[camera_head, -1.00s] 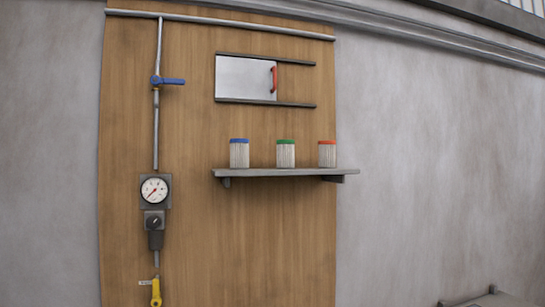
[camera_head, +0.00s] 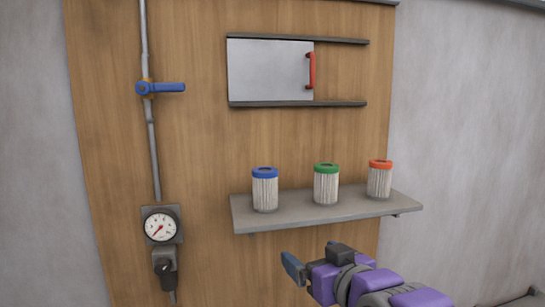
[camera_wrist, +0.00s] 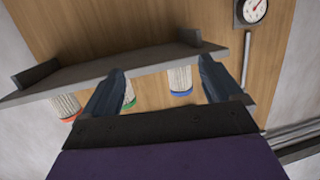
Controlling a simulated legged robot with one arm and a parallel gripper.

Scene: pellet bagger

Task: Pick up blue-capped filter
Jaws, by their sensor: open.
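The blue-capped filter (camera_head: 265,190) is a white pleated cylinder standing upright at the left end of a grey shelf (camera_head: 340,211). A green-capped filter (camera_head: 326,185) and a red-capped filter (camera_head: 379,180) stand to its right. My gripper (camera_head: 292,268) is below the shelf's front edge in the head view, apart from the filters. In the wrist view, which looks upside down, my gripper (camera_wrist: 162,86) has its two fingers spread and empty. The blue-capped filter (camera_wrist: 181,81) shows between them, farther off. The left finger partly hides the green-capped filter (camera_wrist: 129,94).
A sliding metal panel (camera_head: 268,70) with a red handle (camera_head: 310,71) is above the shelf. On the left, a pipe carries a blue valve lever (camera_head: 163,88) and a gauge (camera_head: 160,227). Open wall lies between the shelf and the panel.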

